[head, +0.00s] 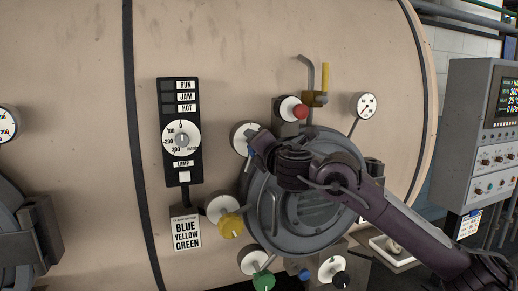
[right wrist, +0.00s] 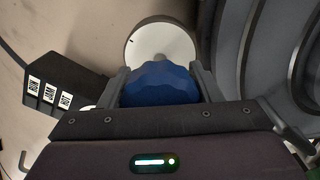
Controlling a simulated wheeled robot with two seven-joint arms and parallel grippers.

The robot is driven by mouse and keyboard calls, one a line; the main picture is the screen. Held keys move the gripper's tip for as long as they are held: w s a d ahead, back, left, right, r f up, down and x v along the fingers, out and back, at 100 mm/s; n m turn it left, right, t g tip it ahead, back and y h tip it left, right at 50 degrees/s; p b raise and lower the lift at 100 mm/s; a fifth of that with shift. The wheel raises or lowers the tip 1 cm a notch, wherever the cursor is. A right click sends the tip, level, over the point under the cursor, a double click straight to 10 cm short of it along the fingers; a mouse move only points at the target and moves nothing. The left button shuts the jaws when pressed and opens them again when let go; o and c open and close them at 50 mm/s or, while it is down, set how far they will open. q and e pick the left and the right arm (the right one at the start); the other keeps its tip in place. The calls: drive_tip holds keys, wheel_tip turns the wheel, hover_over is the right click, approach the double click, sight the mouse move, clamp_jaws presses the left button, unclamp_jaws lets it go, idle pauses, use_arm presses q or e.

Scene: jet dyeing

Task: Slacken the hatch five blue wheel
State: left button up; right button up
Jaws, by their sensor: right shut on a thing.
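The blue wheel (right wrist: 160,86) sits in front of a white round disc (right wrist: 160,45) in the right wrist view. My right gripper (right wrist: 160,76) has one finger on each side of it and is shut on it. In the head view my right gripper (head: 254,142) is at the upper left rim of the round grey hatch (head: 285,225), with the wheel mostly hidden behind it. The white disc (head: 240,133) shows beside it. My left gripper is not in view.
Around the hatch are a yellow wheel (head: 231,225), a green wheel (head: 264,281), a black knob (head: 340,279) and a red knob (head: 300,111). A label (head: 186,232) reads BLUE YELLOW GREEN. A dial panel (head: 181,132) stands left. A control cabinet (head: 485,140) stands right.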

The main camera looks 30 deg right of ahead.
drive_tip(key=m, duration=0.5)
drive_tip(key=shift+f+m, duration=0.15)
drive_tip(key=shift+m, duration=0.15)
drive_tip(key=m, duration=0.5)
drive_tip(key=shift+f, duration=0.1)
drive_tip(key=m+p, duration=0.1)
drive_tip(key=m, duration=0.4)
drive_tip(key=shift+f+m, duration=0.1)
drive_tip(key=shift+m, duration=0.3)
drive_tip(key=m+p, duration=0.1)
drive_tip(key=m, duration=0.3)
drive_tip(key=shift+a, duration=0.1)
drive_tip(key=shift+f+m+p, duration=0.1)
drive_tip(key=shift+m+p, duration=0.25)
drive_tip(key=shift+m, duration=0.85)
drive_tip(key=o, duration=1)
